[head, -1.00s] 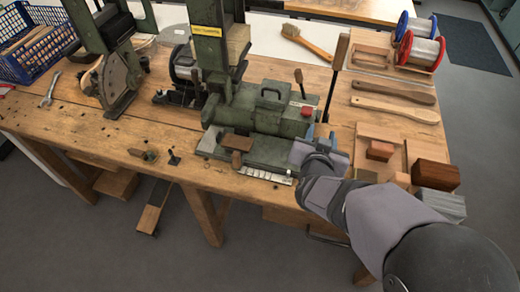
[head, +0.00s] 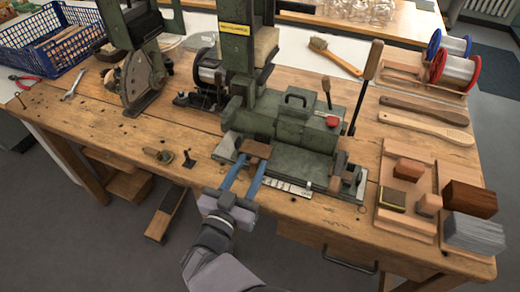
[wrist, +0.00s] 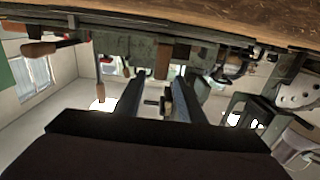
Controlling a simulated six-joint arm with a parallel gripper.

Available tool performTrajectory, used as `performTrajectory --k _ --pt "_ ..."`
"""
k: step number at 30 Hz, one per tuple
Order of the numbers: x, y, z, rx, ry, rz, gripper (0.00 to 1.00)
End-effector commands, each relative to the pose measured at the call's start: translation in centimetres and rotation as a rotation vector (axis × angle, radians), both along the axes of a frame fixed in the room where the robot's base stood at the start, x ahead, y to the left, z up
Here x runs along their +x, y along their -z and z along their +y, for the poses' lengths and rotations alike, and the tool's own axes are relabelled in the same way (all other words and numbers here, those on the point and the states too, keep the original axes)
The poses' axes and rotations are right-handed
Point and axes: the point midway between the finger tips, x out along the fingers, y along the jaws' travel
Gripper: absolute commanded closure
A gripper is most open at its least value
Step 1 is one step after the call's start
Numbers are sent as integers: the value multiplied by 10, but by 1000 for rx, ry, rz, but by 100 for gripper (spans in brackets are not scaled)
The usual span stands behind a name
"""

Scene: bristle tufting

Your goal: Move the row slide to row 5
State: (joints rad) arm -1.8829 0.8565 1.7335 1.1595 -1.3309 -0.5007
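The green tufting machine (head: 285,120) stands on the bench, with a flat grey bed at its front. A brown wooden block (head: 257,150), which looks like the row slide's grip, sits at the left part of the bed. A pale strip with dark marks (head: 287,187) runs along the bed's front edge. My gripper (head: 252,165) is at the front left of the bed, its two blue fingers apart and pointing at the brown block, one towards each side. I cannot tell whether they touch it.
A long lever with a wooden handle (head: 373,60) rises at the bed's right end. A wooden tray (head: 405,222) with small blocks lies right of the machine. The bench front edge is close below.

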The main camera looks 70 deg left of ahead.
Motion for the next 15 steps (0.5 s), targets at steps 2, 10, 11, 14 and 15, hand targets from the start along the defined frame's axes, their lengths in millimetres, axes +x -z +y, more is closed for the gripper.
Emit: performTrajectory --k 2,10,11,14,15 --pt "6 -1 5 0 3 0 64" --pt "31 0 30 -1 2 1 64" --pt "34 0 32 -1 2 1 64" --pt "41 0 39 -1 2 1 64" --pt "43 0 42 -1 1 1 64"
